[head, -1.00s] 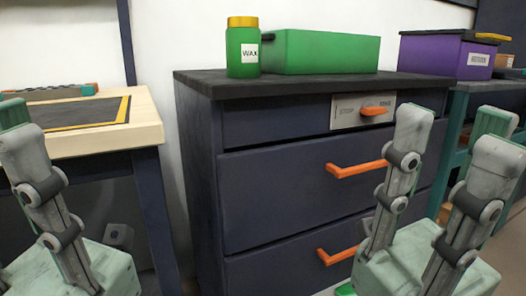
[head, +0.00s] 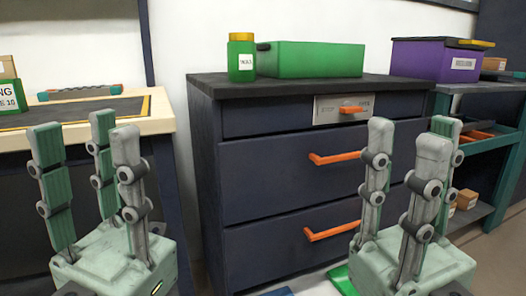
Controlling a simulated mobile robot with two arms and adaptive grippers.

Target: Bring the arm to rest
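My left gripper (head: 86,132) is at the lower left, in front of the wooden-topped table. Its fingers point up and stand apart, with nothing between them. My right gripper (head: 408,132) is at the lower right, in front of the dark drawer cabinet. Its fingers also point up, spread apart and empty. Both grippers appear clear of the furniture, though the exact gap cannot be told.
The dark cabinet (head: 262,178) has orange handles and carries a green wax jar (head: 241,62) and a green bin (head: 318,60). A purple box (head: 430,62) sits on a teal shelf unit at right. The wooden-topped table (head: 163,122) is at left.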

